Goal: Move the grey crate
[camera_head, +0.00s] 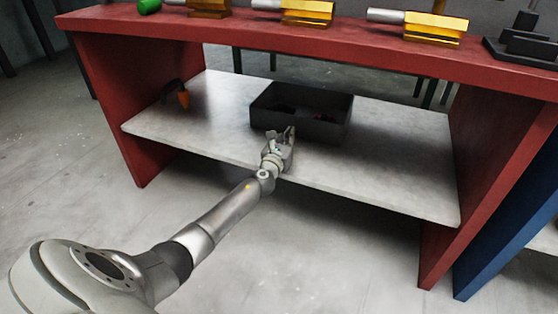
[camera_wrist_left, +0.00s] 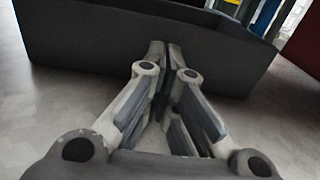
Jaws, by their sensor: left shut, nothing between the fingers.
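The grey crate (camera_head: 327,129) is a dark, open-topped box on the white lower shelf of the red bench in the head view. A few dark and reddish items lie inside it, too dim to make out. My left gripper (camera_head: 289,134) is at the crate's near wall, in front of it. In the left wrist view the crate's near wall (camera_wrist_left: 95,50) spans the top of the picture, and my left gripper (camera_wrist_left: 163,48) is shut with its fingertips close to that wall. I cannot tell whether they touch it. My right gripper is in neither view.
The white shelf (camera_head: 400,165) is clear to the right of the crate. A small orange-and-black tool (camera_head: 182,97) lies at its left. The red bench (camera_head: 300,45) has side panels and a top above the shelf, bearing yellow metal fixtures (camera_head: 307,12). A blue panel (camera_head: 515,215) stands at right.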

